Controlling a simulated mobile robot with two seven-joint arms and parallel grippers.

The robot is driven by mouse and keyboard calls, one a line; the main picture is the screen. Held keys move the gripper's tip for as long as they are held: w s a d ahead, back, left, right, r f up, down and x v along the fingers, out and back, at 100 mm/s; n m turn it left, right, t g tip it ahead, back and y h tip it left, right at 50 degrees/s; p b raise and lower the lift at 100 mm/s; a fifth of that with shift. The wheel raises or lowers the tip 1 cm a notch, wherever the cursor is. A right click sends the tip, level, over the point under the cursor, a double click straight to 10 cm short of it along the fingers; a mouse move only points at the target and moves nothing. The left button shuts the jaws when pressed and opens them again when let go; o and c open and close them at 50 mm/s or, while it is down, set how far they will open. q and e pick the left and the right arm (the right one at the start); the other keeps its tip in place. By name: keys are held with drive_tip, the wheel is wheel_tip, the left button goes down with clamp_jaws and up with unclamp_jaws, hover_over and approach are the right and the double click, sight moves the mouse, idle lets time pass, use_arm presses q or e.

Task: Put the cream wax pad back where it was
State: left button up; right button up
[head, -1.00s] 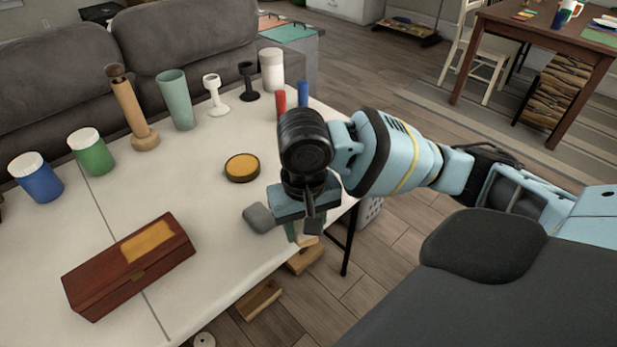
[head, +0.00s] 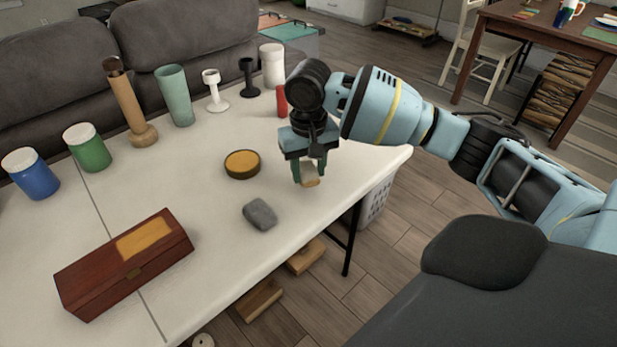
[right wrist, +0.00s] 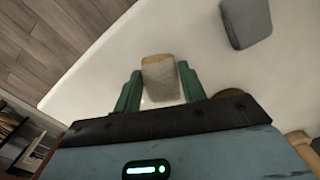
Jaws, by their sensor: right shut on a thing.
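My right gripper (head: 309,181) is shut on a small block, cream to grey with a tan end, which I take for the cream wax pad (head: 309,170). The pad also shows between the green fingers in the right wrist view (right wrist: 160,82). The gripper points down over the right part of the white table; I cannot tell whether the pad touches the tabletop. A grey block (head: 260,214) lies apart from it, nearer the front edge. A round tin with a yellow top (head: 242,163) stands to the left of the gripper. My left gripper is not in view.
The white table (head: 205,220) has bare room around the grey block. A dark red wooden box (head: 90,285) lies at the front left. Jars, a green cup (head: 174,95), candle holders and a red cylinder (head: 282,101) stand along the back. A grey sofa (head: 60,85) is behind.

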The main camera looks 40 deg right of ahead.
sight(309, 167)
drive_tip(key=shift+w+d, duration=0.4)
drive_tip(key=shift+w, duration=0.05)
wheel_tip(309, 167, down, 3)
drive_tip(key=shift+s+r+b, duration=0.1)
drive_tip(key=shift+b, duration=0.3)
drive_tip(key=shift+f, duration=0.45)
